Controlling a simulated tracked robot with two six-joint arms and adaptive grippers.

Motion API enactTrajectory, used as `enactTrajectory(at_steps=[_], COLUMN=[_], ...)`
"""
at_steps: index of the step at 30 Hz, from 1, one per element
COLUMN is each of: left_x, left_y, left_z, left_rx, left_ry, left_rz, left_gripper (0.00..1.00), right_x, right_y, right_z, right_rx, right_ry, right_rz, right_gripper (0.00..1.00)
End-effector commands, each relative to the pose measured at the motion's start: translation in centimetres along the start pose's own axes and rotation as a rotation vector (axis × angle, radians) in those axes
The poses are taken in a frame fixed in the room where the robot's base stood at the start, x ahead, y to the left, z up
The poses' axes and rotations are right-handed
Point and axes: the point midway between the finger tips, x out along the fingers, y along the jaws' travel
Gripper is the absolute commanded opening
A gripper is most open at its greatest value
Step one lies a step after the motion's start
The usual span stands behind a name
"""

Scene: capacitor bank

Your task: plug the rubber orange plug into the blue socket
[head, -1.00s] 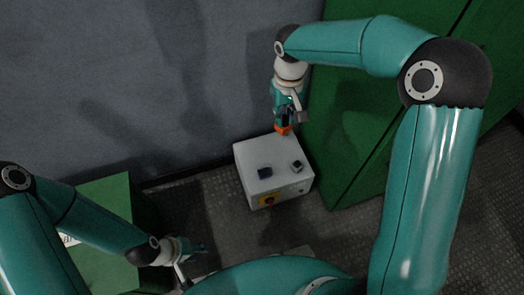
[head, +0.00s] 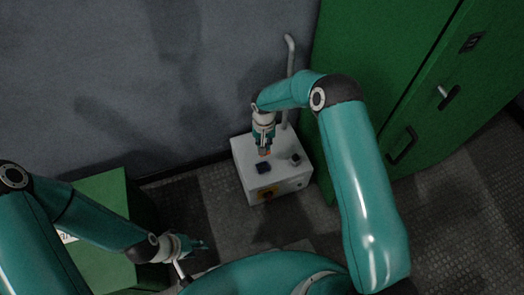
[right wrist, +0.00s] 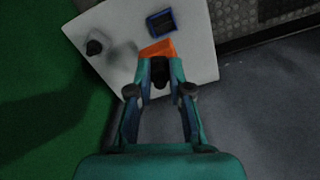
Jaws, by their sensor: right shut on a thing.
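The orange plug (right wrist: 159,48) is held between the fingertips of my right gripper (right wrist: 160,75) in the right wrist view; a small orange part shows in the head view (head: 264,154). The blue socket (right wrist: 163,22) is a square frame with a dark opening on top of the white box, just beyond the plug in the right wrist view. In the head view the socket (head: 263,168) lies just below the plug, and the two look apart. The plug's height above the box is hard to tell. My left gripper (head: 202,246) is low at the left, its finger opening unclear.
The white box (head: 245,156) stands on the dark floor. A dark knob (head: 295,159) sits on its top, right of the socket. A grey pipe (head: 291,65) rises behind it. Green cabinets (head: 420,70) stand right, a green block (head: 100,195) left.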

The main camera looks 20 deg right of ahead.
Motion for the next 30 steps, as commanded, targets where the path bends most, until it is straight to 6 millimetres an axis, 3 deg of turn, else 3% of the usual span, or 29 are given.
enactTrajectory(at_steps=[1, 3, 6, 20, 30], left_x=[0.1, 0.1, 0.2, 0.3, 1.4], left_y=[0.0, -0.1, -0.1, -0.1, -0.5], left_z=[0.0, 0.0, 0.0, 0.0, 0.0], left_rx=[0.000, 0.000, 0.000, 0.000, 0.000], left_ry=[0.000, 0.000, 0.000, 0.000, 0.000], left_rz=[0.000, 0.000, 0.000, 0.000, 0.000], left_gripper=[0.40, 0.40, 0.40, 0.40, 0.40], right_x=[1.5, 2.7, 3.5, 3.7, 5.9], right_y=[-0.2, -0.4, -0.5, -0.5, -0.4], right_z=[0.1, 0.2, 0.3, 0.3, 0.3], right_rx=[0.013, 0.028, 0.040, 0.041, 0.041], right_ry=[-0.002, -0.002, -0.002, -0.002, -0.003], right_rz=[-0.001, -0.004, -0.007, -0.007, -0.006], right_gripper=[0.00, 0.00, 0.00, 0.00, 0.00])
